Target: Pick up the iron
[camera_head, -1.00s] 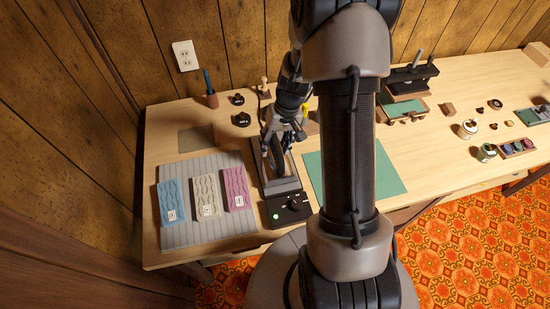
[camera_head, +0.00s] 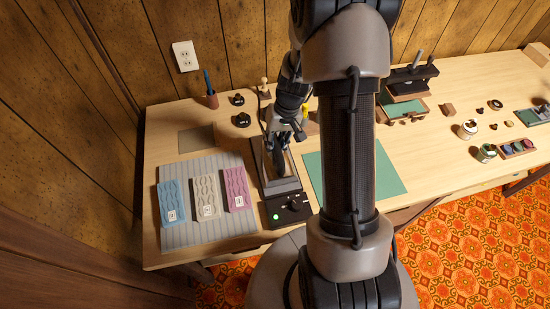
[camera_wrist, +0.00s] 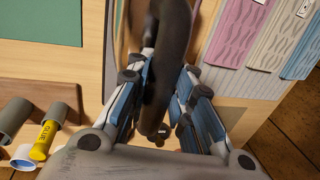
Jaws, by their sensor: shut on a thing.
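The iron (camera_head: 277,156) stands on its dark stand (camera_head: 288,206) on the table, left of my arm in the head view. Its dark handle (camera_wrist: 168,60) runs between my fingers in the wrist view. My gripper (camera_head: 283,136) is above the iron with its blue-padded fingers shut on the handle, and it also shows in the wrist view (camera_wrist: 160,95). The lower part of the iron is mostly hidden by the gripper and by the stand.
A green mat (camera_head: 390,170) lies to the right, partly behind my arm. A yellow glue tube (camera_wrist: 46,140) lies near the gripper. Small black weights sit behind.

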